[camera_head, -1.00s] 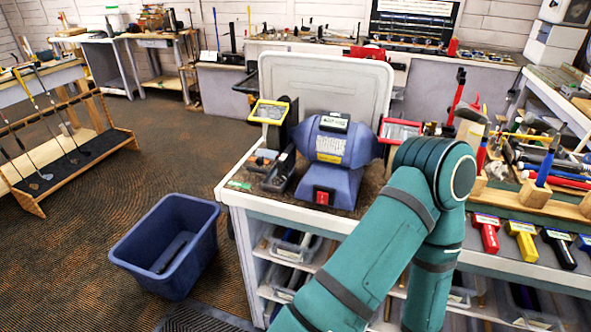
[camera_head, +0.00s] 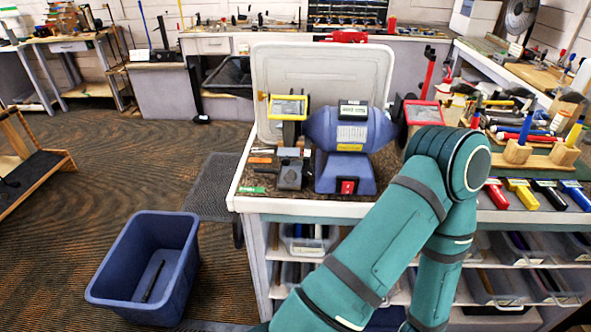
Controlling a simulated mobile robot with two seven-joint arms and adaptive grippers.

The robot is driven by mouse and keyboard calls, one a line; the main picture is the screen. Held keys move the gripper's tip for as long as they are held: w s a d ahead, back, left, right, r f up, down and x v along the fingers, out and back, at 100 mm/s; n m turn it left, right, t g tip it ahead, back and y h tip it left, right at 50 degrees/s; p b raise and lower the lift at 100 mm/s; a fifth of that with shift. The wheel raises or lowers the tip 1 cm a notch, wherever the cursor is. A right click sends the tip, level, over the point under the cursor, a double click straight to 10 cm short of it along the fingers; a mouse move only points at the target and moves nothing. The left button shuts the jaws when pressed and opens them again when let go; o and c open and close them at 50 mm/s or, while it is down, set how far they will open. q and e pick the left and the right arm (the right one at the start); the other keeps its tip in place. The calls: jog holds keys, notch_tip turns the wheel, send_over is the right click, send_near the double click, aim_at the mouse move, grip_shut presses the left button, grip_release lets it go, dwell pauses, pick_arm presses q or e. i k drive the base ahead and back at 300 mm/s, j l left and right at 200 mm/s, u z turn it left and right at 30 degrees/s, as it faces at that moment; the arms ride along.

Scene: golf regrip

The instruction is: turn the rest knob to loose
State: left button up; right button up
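A blue bench grinder (camera_head: 349,128) with a red switch (camera_head: 347,187) stands on the workbench (camera_head: 330,207). A yellow-framed shield (camera_head: 288,107) is over its left wheel and a red-framed shield (camera_head: 424,113) is on its right. Small grey and dark parts (camera_head: 290,172) sit below the left shield. I cannot make out a rest knob or its setting. My green arm rises from the bottom and bends in front of the grinder's right side, covering part of that area. Neither gripper shows.
A blue bin (camera_head: 147,268) stands on the floor left of the bench. A grey panel (camera_head: 318,70) stands behind the grinder. Coloured-handled tools (camera_head: 522,193) line the right side of the bench. The floor at left is largely open.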

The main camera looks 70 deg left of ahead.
aim_at(308, 171)
jog(key=k+j, duration=0.25)
jog(key=k, duration=0.15)
jog(key=k+j+z, duration=0.1)
jog(key=k+j, duration=0.15)
jog(key=k, duration=0.2)
